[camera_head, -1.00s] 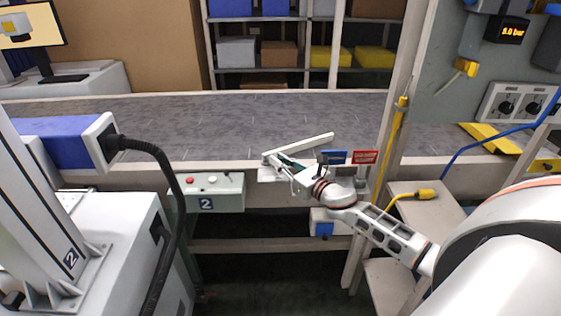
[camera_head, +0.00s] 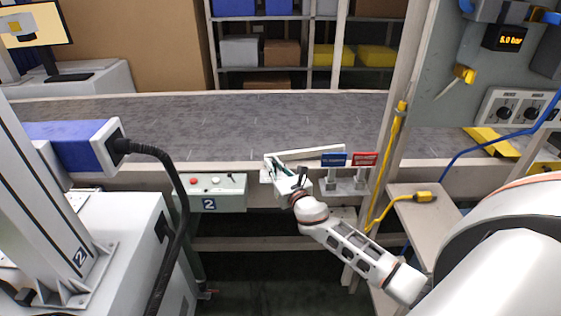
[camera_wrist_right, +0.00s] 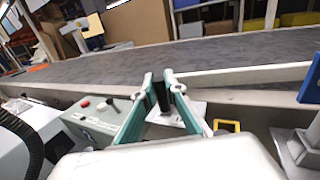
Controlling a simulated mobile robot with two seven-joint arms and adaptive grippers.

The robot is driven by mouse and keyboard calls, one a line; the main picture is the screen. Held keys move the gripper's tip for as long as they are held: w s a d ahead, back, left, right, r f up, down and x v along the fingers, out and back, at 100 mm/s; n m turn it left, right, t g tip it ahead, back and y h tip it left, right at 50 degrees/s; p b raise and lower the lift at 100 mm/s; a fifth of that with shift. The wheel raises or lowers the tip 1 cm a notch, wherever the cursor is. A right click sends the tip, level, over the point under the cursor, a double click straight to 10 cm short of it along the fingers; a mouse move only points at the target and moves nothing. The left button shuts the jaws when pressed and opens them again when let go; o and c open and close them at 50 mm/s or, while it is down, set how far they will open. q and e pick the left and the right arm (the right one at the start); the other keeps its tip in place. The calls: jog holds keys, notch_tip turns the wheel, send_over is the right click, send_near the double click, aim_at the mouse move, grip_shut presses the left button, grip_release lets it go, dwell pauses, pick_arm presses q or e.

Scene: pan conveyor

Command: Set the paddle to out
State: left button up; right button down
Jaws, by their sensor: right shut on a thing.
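The paddle (camera_head: 312,153) is a pale flat bar at the conveyor's near edge. It points right, nearly along the front rail, at a slight angle over the belt. My right gripper (camera_head: 273,166) is at the paddle's left end. In the right wrist view, its green fingers (camera_wrist_right: 161,88) are shut on a dark upright handle (camera_wrist_right: 161,97), and the paddle bar (camera_wrist_right: 245,73) runs off to the right behind them. A blue sign (camera_head: 334,159) and a red sign (camera_head: 365,159) stand by the paddle's right end; I cannot read their words. My left gripper is not in view.
The grey conveyor belt (camera_head: 200,125) is bare in front of me. A control box with buttons (camera_head: 218,194) hangs left of the paddle. A post (camera_head: 385,170) with a yellow cable and a small shelf (camera_head: 428,211) stand at the right.

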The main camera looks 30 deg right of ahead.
jog(key=shift+w+a+y, duration=0.2)
jog(key=shift+w+a, duration=0.05)
jog(key=shift+a, duration=0.4)
jog(key=shift+w+a+y, duration=0.2)
jog(key=shift+a, duration=0.45)
jog(key=c, duration=2.1)
grip_release()
jog(key=shift+w+a, duration=0.1)
jog(key=shift+d, duration=0.25)
jog(key=s, duration=0.4)
jog(key=s+a, duration=0.1)
jog(key=s, duration=0.7)
jog(key=shift+a, duration=0.25)
